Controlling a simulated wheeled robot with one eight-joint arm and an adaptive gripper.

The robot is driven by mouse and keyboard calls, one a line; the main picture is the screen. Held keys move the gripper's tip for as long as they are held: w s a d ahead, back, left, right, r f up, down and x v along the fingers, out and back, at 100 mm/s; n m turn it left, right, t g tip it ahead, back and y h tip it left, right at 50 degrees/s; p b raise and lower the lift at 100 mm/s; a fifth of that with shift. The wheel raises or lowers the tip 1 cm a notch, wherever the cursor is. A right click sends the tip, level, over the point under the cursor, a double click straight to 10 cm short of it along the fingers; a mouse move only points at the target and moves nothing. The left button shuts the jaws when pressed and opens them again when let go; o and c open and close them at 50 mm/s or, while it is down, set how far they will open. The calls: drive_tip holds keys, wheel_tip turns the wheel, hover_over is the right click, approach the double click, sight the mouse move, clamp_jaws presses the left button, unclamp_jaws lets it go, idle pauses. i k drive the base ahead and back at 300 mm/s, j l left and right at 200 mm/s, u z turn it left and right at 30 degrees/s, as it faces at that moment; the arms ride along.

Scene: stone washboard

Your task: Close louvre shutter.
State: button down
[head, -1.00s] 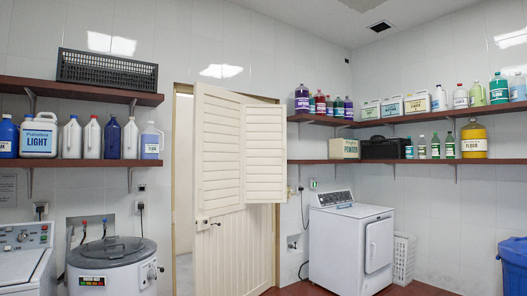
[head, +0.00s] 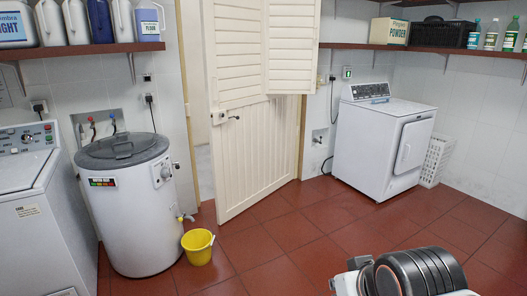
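The cream louvre shutter (head: 292,45) is on the upper part of a cream door (head: 262,150) in the head view. Its slatted panel stands out from the door face, and its right edge reaches past the door's right side. A second slatted area (head: 238,50) lies to its left. The tops of both are cut off by the frame. The door stands ajar, with a dark handle (head: 234,118) below the slats. A black and grey part of my arm shows at the bottom right, well apart from the shutter. My gripper's fingers are not in view.
A white round washer (head: 140,205) and a yellow bucket (head: 198,248) stand left of the door. A white dryer (head: 380,140) and a white basket (head: 437,160) stand to the right. The red tiled floor (head: 300,235) before the door is clear.

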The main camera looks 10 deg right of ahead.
sight(291, 51)
drive_tip(key=i+l+z, duration=0.35)
drive_tip(key=i, duration=0.7)
drive_tip(key=i+z, duration=0.35)
drive_tip(key=i, duration=0.7)
